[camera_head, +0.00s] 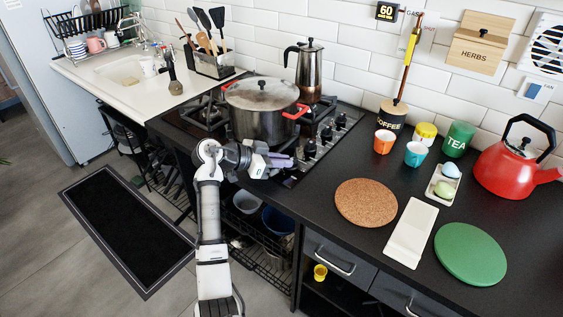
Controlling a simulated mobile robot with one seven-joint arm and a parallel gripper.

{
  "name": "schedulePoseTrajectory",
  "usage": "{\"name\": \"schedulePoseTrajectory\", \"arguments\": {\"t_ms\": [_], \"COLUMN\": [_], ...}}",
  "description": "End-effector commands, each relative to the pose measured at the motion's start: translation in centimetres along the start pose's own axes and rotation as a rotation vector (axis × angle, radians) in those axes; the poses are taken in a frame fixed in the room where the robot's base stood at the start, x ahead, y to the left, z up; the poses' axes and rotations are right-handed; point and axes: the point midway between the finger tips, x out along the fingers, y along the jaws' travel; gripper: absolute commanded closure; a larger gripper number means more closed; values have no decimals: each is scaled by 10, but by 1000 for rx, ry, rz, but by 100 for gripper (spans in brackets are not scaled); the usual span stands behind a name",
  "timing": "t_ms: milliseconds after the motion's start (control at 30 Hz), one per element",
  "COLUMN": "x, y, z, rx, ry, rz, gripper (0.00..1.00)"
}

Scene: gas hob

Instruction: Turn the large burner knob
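The gas hob (186,123) is set into the black counter, with a row of several dark and silver knobs along its right side. The far knob (341,120), a middle knob (326,133) and a nearer knob (310,148) show clearly. I cannot tell which one is the large burner's, and the near end of the row is partly hidden by my gripper. My gripper (288,161) is at the hob's front right, pointing right, close to the nearer knobs. Whether it touches one, and whether its fingers are open or shut, is not clear.
A large lidded pot (262,115) with red handles stands just behind my gripper. A moka pot (309,70) stands at the back. Right of the knobs lie a cork mat (366,202) and a white spoon rest (410,232). Cups and a red kettle (512,168) stand further right.

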Motion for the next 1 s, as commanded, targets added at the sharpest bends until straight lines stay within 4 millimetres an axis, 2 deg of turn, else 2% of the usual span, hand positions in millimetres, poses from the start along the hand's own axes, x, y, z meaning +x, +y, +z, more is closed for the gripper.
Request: {"name": "schedulePoseTrajectory", "arguments": {"t_ms": [33,167,433,567,667,1000], "x": [0,0,-1,-9,-24,-101], "y": [0,0,0,-1,-1,-1], "z": [0,0,0,1,1,1], "rx": [0,-1,-1,0,0,1], "ry": [1,1,1,1,1,1], "rz": [0,-1,-1,-3,-4,-5], "gripper": [84,67,66,66,66,66]}}
